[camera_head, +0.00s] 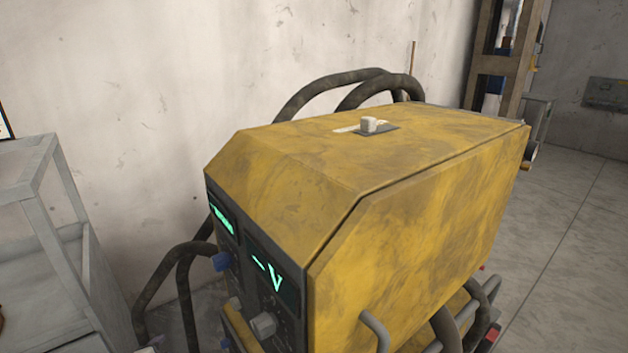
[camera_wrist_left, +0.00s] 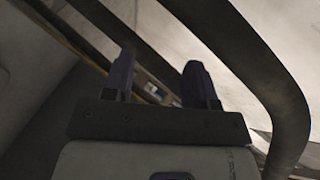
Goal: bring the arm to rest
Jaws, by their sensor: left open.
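My left gripper (camera_wrist_left: 158,80) shows in the left wrist view, with its two dark fingers apart and nothing between them. Dark thick hoses (camera_wrist_left: 255,65) pass close by it on the right and above; I cannot tell whether they touch it. Neither of my arms shows in the head view. My right gripper is in neither view.
A grey metal frame (camera_head: 40,190) stands at left. Open floor (camera_head: 575,230) lies at right.

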